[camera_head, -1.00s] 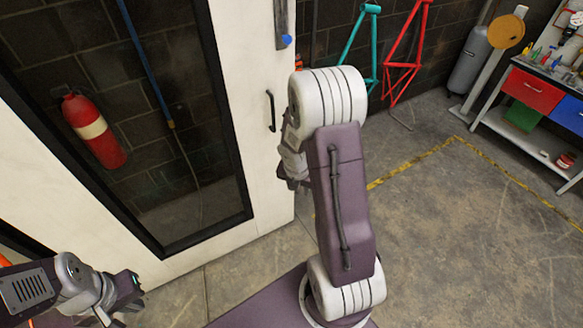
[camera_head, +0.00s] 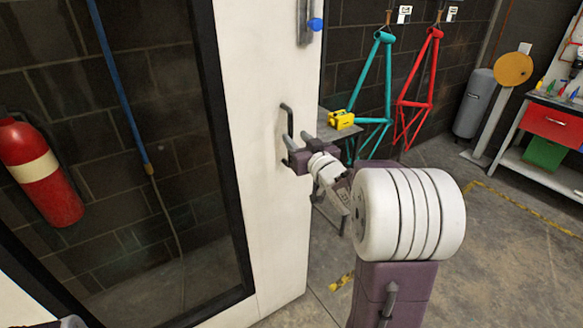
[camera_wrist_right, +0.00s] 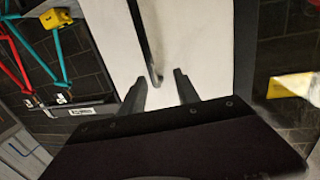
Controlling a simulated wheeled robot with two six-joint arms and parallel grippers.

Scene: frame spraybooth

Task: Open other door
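A white door (camera_head: 262,60) with a dark glass pane fills the left of the head view. Its black bar handle (camera_head: 287,120) stands upright near the door's right edge. My right gripper (camera_head: 296,139) is at the handle's lower end, fingers toward the door. In the right wrist view, the door (camera_wrist_right: 200,35) lies ahead and the handle (camera_wrist_right: 146,45) runs down to between the open fingertips (camera_wrist_right: 159,76). No grip on the handle shows. I cannot tell whether a finger touches it. My left gripper is not in view.
A blue knob (camera_head: 316,24) sits on a plate high on the door edge. A yellow tool (camera_head: 341,120) rests on a small table beyond the door. Teal (camera_head: 376,80) and red (camera_head: 428,80) frames hang behind. A fire extinguisher (camera_head: 40,175) shows through the glass.

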